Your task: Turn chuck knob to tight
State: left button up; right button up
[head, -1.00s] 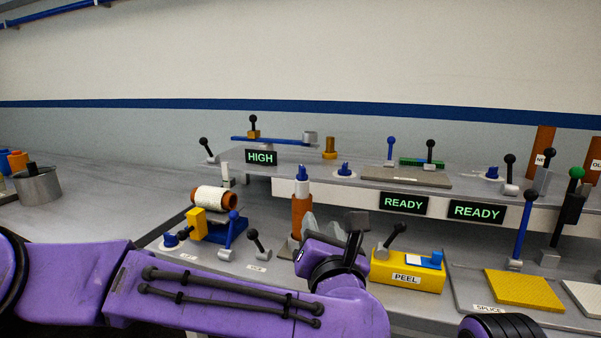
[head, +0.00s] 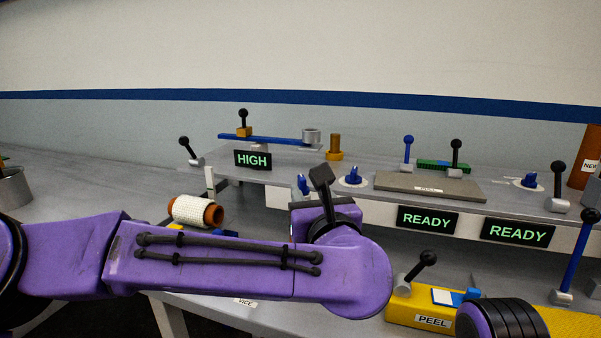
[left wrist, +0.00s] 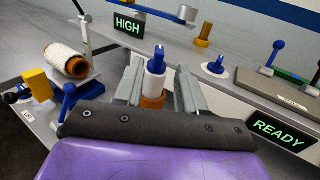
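No label I can read marks the chuck knob. A blue knob (left wrist: 159,58) tops an upright white and orange cylinder (left wrist: 154,82) in the left wrist view; the knob also shows in the head view (head: 303,184), just left of my wrist. My left gripper (left wrist: 159,70) is open, with its grey fingers on either side of that cylinder in the picture. I see gaps on both sides; whether the cylinder is fully between the fingers is unclear. In the head view my wrist hides the fingers. My right gripper is not in view.
Other blue knobs sit on white discs on the shelf (head: 353,177) (head: 529,181). The yellow PEEL block (head: 419,312) and READY signs (head: 427,220) are to the right.

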aim_at(300, 178)
pick_arm(q)
jog(key=p+x, duration=0.1)
jog(key=x, duration=0.7)
jog(key=shift+w+a+p, duration=0.1)
jog(key=shift+w+p, duration=0.25)
jog(key=shift+f, duration=0.1)
grip_shut()
